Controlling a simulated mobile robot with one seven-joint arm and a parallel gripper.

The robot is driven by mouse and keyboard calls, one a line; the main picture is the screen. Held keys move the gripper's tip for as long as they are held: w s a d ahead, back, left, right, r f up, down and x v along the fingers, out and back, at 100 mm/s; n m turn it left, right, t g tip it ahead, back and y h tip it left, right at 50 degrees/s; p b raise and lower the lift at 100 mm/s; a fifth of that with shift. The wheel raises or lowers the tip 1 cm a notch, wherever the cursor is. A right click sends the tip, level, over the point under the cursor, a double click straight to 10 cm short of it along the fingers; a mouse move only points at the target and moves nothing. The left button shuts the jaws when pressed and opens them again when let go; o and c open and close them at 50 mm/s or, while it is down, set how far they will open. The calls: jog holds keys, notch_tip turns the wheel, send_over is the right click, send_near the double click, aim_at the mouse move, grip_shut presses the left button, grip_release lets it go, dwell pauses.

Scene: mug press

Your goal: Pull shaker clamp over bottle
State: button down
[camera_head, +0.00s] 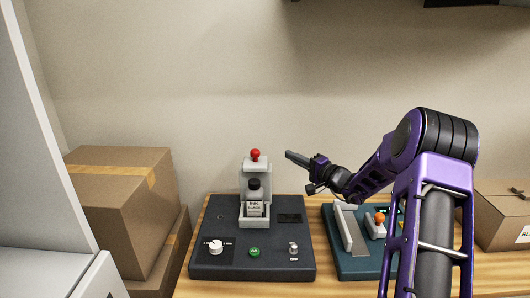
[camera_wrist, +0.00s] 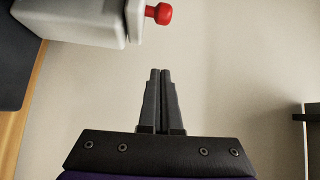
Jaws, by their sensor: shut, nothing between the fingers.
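The shaker (camera_head: 294,256) is a dark base with a white dial, a green button and a switch on its front. A white clamp (camera_head: 256,165) with a red knob (camera_head: 255,153) stands raised at its back. A small bottle (camera_head: 254,191) with a black cap and a label stands upright in the white holder below the clamp. My gripper (camera_head: 289,154) is shut and empty, to the right of the red knob and apart from it. In the wrist view the gripper (camera_wrist: 161,72) points at bare wall, with the red knob (camera_wrist: 163,14) and white clamp (camera_wrist: 80,20) at upper left.
A teal device (camera_head: 345,268) with a white handle and an orange knob (camera_head: 379,218) stands to the right, partly behind my arm. Cardboard boxes (camera_head: 120,200) are stacked at left, and another box (camera_head: 500,215) is at right. The wall behind is bare.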

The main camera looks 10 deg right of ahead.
aim_at(265, 160)
jog(key=shift+w, duration=0.1)
jog(key=p+x, duration=0.1)
jog(key=x, duration=0.8)
jog(key=shift+w+a, duration=0.1)
jog(key=shift+a, duration=0.1)
jog(key=shift+s+a+f+p, duration=0.2)
jog(key=shift+s+a+p, duration=0.15)
jog(key=shift+s+a, duration=1)
